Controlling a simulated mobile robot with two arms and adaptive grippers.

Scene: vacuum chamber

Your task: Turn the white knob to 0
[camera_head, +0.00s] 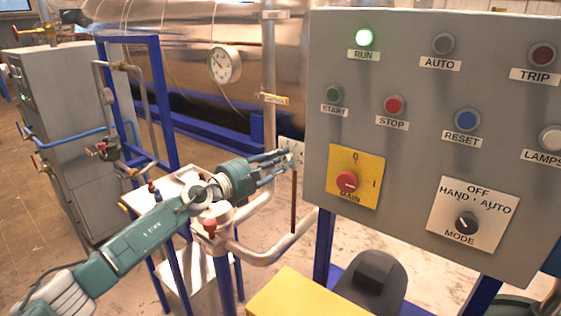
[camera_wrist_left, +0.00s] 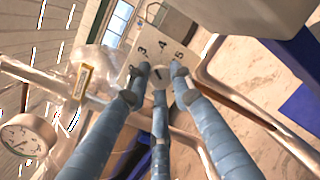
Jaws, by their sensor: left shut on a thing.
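A small white dial plate (camera_head: 288,146) is partly visible just left of the grey control panel, mostly behind my left gripper's fingers. In the left wrist view the dial plate (camera_wrist_left: 152,36) shows the numbers 3, 4 and 5. The pale knob (camera_wrist_left: 160,74) with a dark mark sits in front of the plate. My left gripper (camera_head: 287,161) is shut on the knob, and in the left wrist view its three blue fingers (camera_wrist_left: 160,79) close around it. The 0 mark on this dial is not visible. My right gripper is not in view.
The grey control panel (camera_head: 411,150) with lamps, buttons, a red MAIN switch (camera_head: 346,182) and a MODE switch (camera_head: 466,222) stands close right of my gripper. A round gauge (camera_head: 224,65) is behind.

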